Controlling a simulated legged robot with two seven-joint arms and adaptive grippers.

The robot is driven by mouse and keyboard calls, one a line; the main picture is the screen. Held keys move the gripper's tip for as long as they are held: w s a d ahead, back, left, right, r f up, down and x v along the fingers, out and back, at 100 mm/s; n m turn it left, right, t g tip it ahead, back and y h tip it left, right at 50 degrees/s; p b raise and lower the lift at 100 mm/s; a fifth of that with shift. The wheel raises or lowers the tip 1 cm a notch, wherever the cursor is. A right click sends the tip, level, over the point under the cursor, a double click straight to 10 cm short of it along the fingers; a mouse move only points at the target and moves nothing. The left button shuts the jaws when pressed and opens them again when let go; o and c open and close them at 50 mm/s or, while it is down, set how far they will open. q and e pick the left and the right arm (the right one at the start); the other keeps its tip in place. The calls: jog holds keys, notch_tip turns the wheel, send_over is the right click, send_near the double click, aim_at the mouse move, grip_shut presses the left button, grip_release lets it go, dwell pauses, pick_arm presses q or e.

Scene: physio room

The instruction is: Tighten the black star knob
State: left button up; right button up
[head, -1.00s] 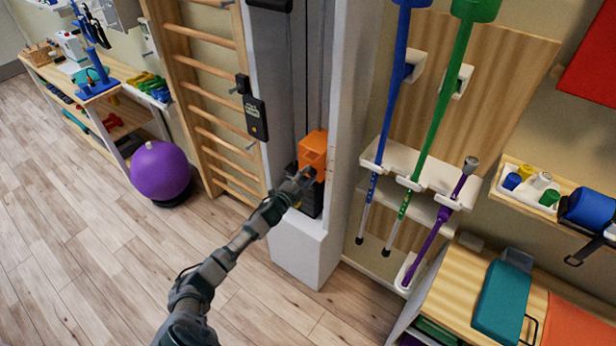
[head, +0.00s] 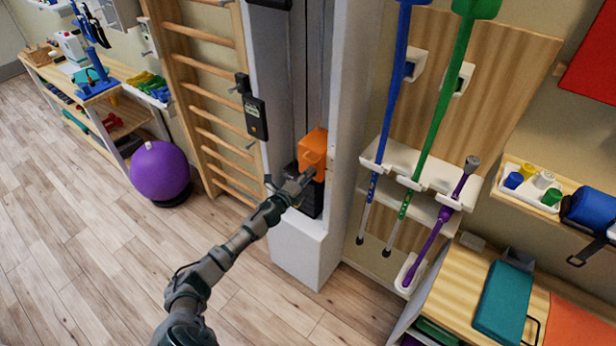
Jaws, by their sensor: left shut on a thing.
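My left gripper (head: 301,182) reaches in from the lower left to the front of the white column. It is shut at the lower front of the orange block (head: 313,146), just above the black weight stack (head: 313,203). The black star knob cannot be made out; the closed fingers cover the spot, and what they hold appears to be the knob. My right gripper is not in view.
The white column (head: 346,110) stands close on the right of the gripper. Wooden wall bars (head: 205,90) and a black box (head: 256,120) are on its left. A rack holds blue, green and purple sticks (head: 437,232).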

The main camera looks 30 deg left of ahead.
pick_arm(q)
jog(key=shift+f, duration=0.2)
jog(key=shift+a, duration=0.1)
jog(key=o, duration=1.2)
jog(key=shift+a+r, duration=0.1)
jog(key=shift+c, duration=0.2)
jog(key=s+a, duration=0.1)
jog(key=s, duration=1.1)
